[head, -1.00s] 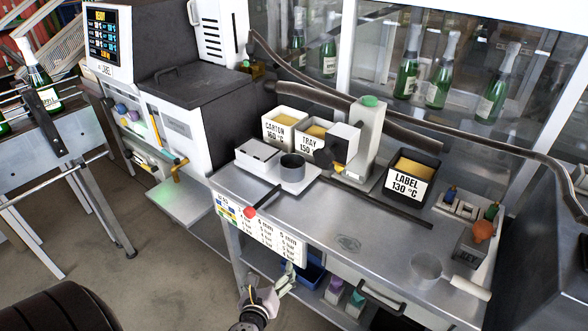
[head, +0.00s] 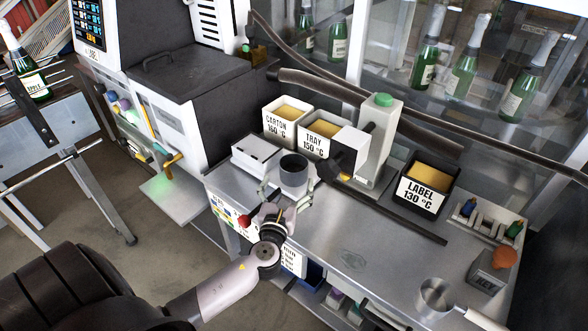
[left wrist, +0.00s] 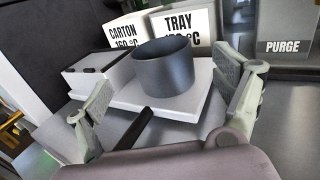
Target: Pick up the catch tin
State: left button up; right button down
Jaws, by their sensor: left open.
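The catch tin (head: 293,172) is a dark grey open cylinder. It stands upright on a white scale platform at the left end of the steel bench. In the left wrist view the tin (left wrist: 166,68) is just beyond and between my fingers, with a gap to each. My left gripper (head: 285,192) is open, at the bench's front edge, level with the tin; its pads also show in the left wrist view (left wrist: 165,105). The fingers hide part of the platform. My right gripper is not in view.
The white scale (left wrist: 140,100) has a dark bar in front of it. Labelled bins, CARTON (head: 285,120), TRAY (head: 317,135) and LABEL (head: 424,186), stand behind and right. A white dispenser (head: 378,140) overhangs beside the tin. A handled pot (head: 436,296) sits at the right front.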

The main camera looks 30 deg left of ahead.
aim_at(290, 175)
pick_arm(q)
jog(key=x, duration=0.3)
jog(key=shift+w+a, duration=0.15)
jog(key=shift+w, duration=0.05)
jog(key=p+x, duration=0.1)
jog(key=x, duration=0.3)
jog(key=shift+w, duration=0.25)
jog(key=shift+w+f, duration=0.1)
jog(key=shift+w, duration=0.1)
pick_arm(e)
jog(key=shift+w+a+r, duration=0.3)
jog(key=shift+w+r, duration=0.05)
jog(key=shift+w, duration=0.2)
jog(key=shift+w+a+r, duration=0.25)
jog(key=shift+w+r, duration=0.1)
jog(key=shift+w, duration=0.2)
pick_arm(q)
jog(key=shift+c, duration=0.4)
jog(key=c, duration=1.2)
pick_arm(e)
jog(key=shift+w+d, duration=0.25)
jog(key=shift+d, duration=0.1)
